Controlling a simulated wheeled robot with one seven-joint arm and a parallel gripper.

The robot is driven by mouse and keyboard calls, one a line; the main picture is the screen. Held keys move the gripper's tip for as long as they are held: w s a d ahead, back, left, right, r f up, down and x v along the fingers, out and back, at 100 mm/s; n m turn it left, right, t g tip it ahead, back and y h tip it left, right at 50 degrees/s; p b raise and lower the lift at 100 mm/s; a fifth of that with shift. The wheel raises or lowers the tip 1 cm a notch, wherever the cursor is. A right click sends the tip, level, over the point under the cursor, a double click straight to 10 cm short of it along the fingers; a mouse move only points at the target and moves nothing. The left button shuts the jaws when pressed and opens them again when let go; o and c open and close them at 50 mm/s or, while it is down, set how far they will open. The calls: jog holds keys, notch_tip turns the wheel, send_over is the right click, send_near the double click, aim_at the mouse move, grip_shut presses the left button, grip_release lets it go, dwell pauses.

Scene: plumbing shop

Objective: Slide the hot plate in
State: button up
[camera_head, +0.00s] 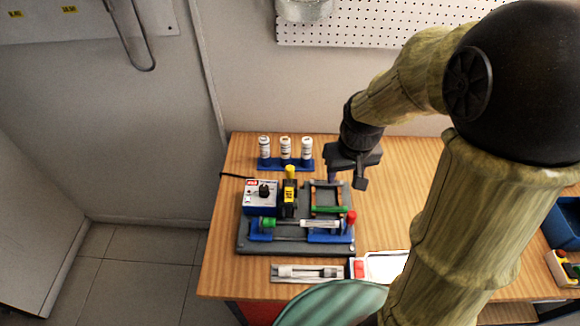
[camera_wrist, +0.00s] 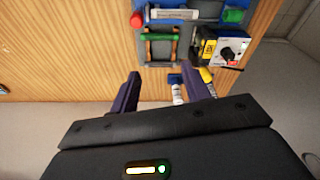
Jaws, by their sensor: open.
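A dark grey bench fixture (camera_head: 285,247) stands on the wooden table. Its back right part holds a small square frame with a green bar (camera_head: 329,209); this frame also shows in the wrist view (camera_wrist: 160,50). I cannot tell surely which part is the hot plate; a black and yellow upright piece (camera_head: 289,197) stands left of the frame, and it also shows in the wrist view (camera_wrist: 206,45). My gripper (camera_head: 347,181) is open and empty, apart from the fixture, near its back right corner. In the wrist view its two fingers (camera_wrist: 165,82) point toward the fixture.
A control box with a black knob (camera_head: 262,196) sits on the fixture's left. Blue clamps hold a pale tube (camera_head: 318,224) along the front. Several white bottles stand in a blue rack (camera_head: 286,164) behind. A tray with a grey tool (camera_head: 308,272) lies in front. The table's back right is clear.

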jog(key=w+a+r+n+g+p, duration=0.1)
jog(key=w+a+r+n, duration=0.25)
jog(key=w+a, duration=0.4)
jog(key=n, duration=0.3)
send_over(290, 168)
jog(key=shift+w+r+g+p, duration=0.1)
jog(key=shift+r+g+p, duration=0.05)
jog(key=shift+g+p, duration=0.25)
notch_tip(290, 168, down, 17)
jog(key=p, duration=0.5)
jog(key=shift+f, duration=0.2)
jog(key=shift+c, duration=0.5)
grip_shut()
